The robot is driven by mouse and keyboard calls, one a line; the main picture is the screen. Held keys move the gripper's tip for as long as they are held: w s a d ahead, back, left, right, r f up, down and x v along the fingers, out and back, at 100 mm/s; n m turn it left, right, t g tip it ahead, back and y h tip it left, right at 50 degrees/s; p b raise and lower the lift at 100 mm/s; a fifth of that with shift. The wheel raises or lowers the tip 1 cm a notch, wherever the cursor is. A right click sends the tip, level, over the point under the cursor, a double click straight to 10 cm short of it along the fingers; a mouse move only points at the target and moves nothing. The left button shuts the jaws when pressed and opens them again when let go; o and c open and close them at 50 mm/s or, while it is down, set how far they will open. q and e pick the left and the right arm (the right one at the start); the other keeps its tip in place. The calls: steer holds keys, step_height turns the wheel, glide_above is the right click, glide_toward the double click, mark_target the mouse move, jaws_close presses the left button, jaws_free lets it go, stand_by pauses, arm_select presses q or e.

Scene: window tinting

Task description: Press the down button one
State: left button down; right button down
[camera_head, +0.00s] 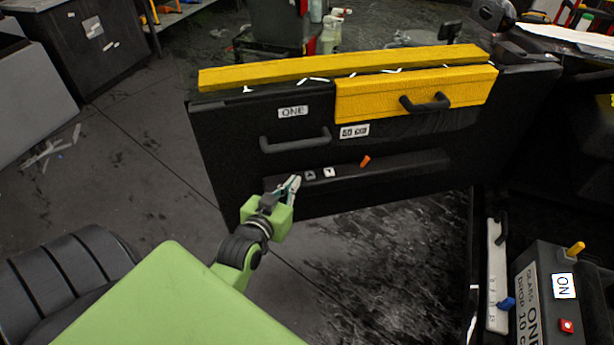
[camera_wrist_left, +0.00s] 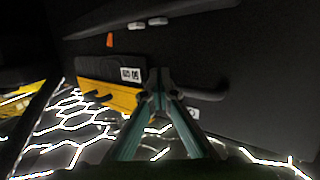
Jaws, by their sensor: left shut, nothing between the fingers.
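A black door panel (camera_head: 240,150) labelled ONE (camera_head: 293,111) stands upright ahead of me. On its lower ledge sit two small pale buttons: the up button (camera_head: 310,175) and, to its right, the down button (camera_head: 329,172). In the left wrist view, where the panel appears turned over, the down button (camera_wrist_left: 137,25) is nearer the orange lever (camera_wrist_left: 109,40). My left gripper (camera_head: 295,180) is shut and empty, just left of the up button in the head view. I cannot tell whether it touches the panel. Its fingers (camera_wrist_left: 160,75) also show in the wrist view. My right gripper is out of view.
A black handle (camera_head: 295,140) juts out above the buttons. A yellow block with a handle (camera_head: 415,93) and a long yellow strip (camera_head: 340,68) are at the panel's top. A control box (camera_head: 545,290) stands at lower right. Open floor (camera_head: 350,265) lies below the panel.

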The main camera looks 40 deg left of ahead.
arm_select(q)
glide_above(306, 184)
step_height(306, 184, down, 2)
steer(key=shift+w+f, duration=0.1)
steer(key=shift+f, duration=0.1)
step_height(306, 184, down, 3)
steer(key=shift+r, duration=0.15)
steer(key=shift+f, duration=0.7)
steer(key=shift+f, duration=0.1)
